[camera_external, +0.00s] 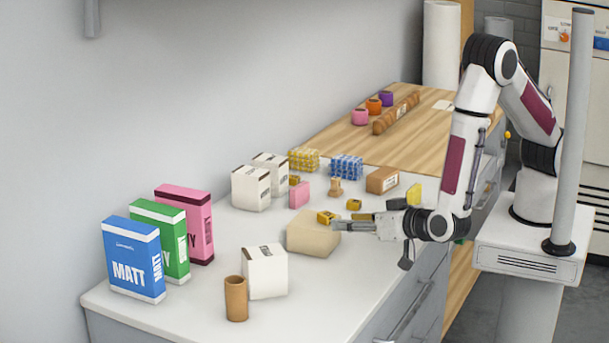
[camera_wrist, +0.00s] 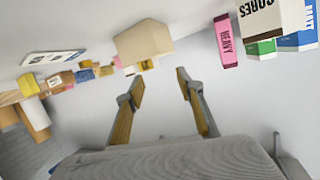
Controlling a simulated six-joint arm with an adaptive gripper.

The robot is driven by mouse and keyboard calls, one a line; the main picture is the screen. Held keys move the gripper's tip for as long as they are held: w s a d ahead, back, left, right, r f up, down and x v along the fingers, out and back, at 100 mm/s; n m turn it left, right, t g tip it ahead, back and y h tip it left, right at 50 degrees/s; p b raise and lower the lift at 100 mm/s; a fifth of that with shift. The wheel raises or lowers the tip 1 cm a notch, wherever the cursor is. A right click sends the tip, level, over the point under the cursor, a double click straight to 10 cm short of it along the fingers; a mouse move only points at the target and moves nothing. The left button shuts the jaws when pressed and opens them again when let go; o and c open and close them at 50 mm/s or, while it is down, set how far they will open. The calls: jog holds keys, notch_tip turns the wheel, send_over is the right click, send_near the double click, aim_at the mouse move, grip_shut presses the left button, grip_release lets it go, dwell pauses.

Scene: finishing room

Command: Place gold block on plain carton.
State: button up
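The plain carton (camera_external: 313,240) is a tan box on the white counter in the external view, and it shows at the top middle of the wrist view (camera_wrist: 143,40). A small gold block (camera_external: 326,217) rests on its top. My gripper (camera_external: 343,222) is just right of the carton and block, with its fingers pointing towards them. In the wrist view my gripper (camera_wrist: 160,76) has its two fingers wide apart with nothing between them. A second small gold block (camera_external: 354,205) lies on the counter behind the gripper.
A white printed carton (camera_external: 266,272) and a brown cylinder (camera_external: 236,299) stand in front. Blue (camera_external: 133,261), green and pink boxes stand at the left. More cartons, a pink block (camera_external: 299,195), and yellow and blue (camera_external: 346,167) patterned blocks are behind.

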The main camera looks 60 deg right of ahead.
jog(key=w+a+r+g+y, duration=0.1)
jog(key=w+r+g+y, duration=0.1)
jog(key=w+r+y, duration=0.55)
jog(key=s+d+r+n+g+y, duration=0.25)
jog(key=s+d+r+n, duration=0.2)
jog(key=d+r, duration=0.7)
jog(key=s+d+g+h, duration=0.3)
jog(key=s+d+h, duration=0.2)
jog(key=s+d, duration=1.4)
jog(key=shift+s+d+r+g, duration=0.25)
jog(key=shift+d+r+g, duration=0.1)
jog(key=shift+d, duration=0.1)
